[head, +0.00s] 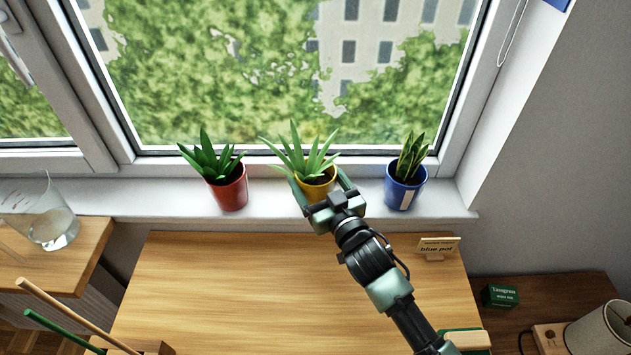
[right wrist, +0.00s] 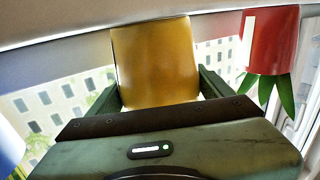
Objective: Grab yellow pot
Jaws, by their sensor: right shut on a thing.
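The yellow pot (head: 317,192) holds a spiky green plant and stands upright on the white windowsill, between the other two pots. My right gripper (head: 321,186) reaches it from the front, with one finger on each side, shut on the pot. In the right wrist view the yellow pot (right wrist: 155,62) fills the space between the fingers. The picture there is upside down. I cannot tell whether the pot's base is touching the sill. My left gripper is not in view.
A red pot (head: 229,192) stands to the left and a blue pot (head: 404,190) to the right on the windowsill (head: 150,197). A wooden table (head: 220,285) below is mostly clear, with a "blue pot" sign (head: 437,246). A glass (head: 52,225) sits at the left.

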